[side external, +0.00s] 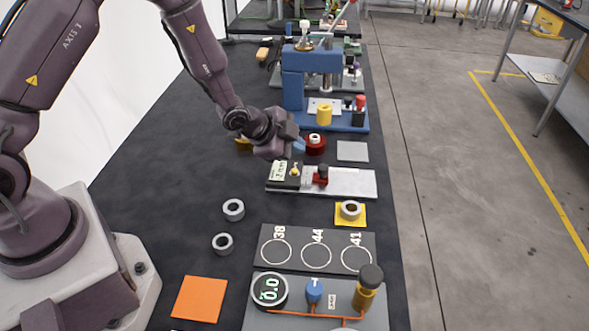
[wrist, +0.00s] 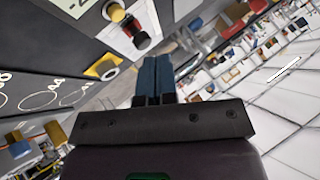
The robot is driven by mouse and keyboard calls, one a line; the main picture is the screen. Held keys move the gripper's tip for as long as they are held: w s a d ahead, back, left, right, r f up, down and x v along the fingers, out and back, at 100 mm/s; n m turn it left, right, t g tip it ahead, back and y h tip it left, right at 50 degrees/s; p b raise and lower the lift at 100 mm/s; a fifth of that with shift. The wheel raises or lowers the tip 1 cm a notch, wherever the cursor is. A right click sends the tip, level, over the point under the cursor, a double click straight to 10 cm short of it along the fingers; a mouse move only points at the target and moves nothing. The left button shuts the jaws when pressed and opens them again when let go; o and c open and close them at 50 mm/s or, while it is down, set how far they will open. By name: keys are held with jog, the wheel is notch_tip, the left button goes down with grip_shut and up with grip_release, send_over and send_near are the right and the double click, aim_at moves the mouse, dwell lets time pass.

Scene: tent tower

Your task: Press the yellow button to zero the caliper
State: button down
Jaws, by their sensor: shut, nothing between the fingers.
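The caliper (side external: 345,184) is a pale plate with a small display and a red-and-black slider (side external: 320,177). Its yellow button (side external: 295,170) stands beside the display (side external: 279,170). The yellow button also shows at the top of the wrist view (wrist: 116,12), with the red-and-black slider (wrist: 140,38) below it. My gripper (side external: 299,146) is shut and empty, its blue fingertips just above and behind the caliper in the side view. In the wrist view the blue fingers (wrist: 156,62) are together, apart from the button.
A dark red round part (side external: 315,143) stands close to my fingertips, with a blue press (side external: 290,80) behind. A ring on a yellow pad (side external: 350,210), a board with circles (side external: 276,238) and a gauge panel (side external: 372,317) stand in front. Loose rings (side external: 234,210) lie left.

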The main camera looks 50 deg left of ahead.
aim_at(295, 172)
jog(key=shift+f, duration=1.6)
dwell(0.8)
jog(key=shift+f, duration=0.4)
jog(key=shift+f, duration=0.4)
dwell(0.5)
jog(key=shift+r, duration=0.8)
jog(key=shift+r, duration=0.1)
jog(key=shift+r, duration=2.45)
